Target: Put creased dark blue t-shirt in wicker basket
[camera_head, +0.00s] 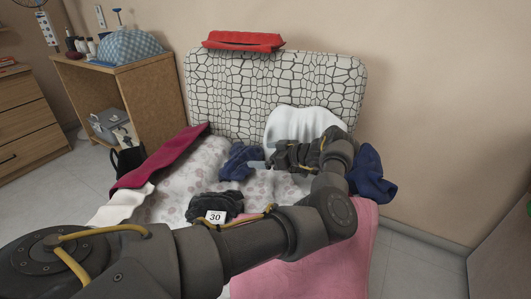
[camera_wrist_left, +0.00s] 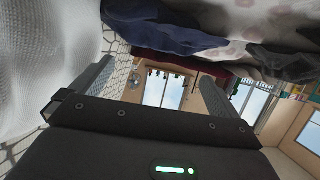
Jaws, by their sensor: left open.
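Two dark blue cloths show in the head view, and I cannot tell which is the creased t-shirt. A crumpled dark blue cloth (camera_head: 238,160) lies on the patterned bedding at the middle, just left of my left gripper. Another dark blue cloth (camera_head: 371,178) hangs over the right edge, behind my arm. My left gripper (camera_head: 258,166) points left, open and empty, close to the crumpled cloth. In the left wrist view, its fingers (camera_wrist_left: 155,88) are spread, with dark blue cloth (camera_wrist_left: 150,30) at the top, outside them. No wicker basket is visible. My right gripper is not in view.
A white cloth (camera_head: 302,123) lies against the stone-patterned backrest (camera_head: 225,90). A black garment (camera_head: 207,205), a dark red cloth (camera_head: 165,158) and a pink cloth (camera_head: 330,265) lie around. A wooden cabinet (camera_head: 160,90) stands left. My arm hides part of the front.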

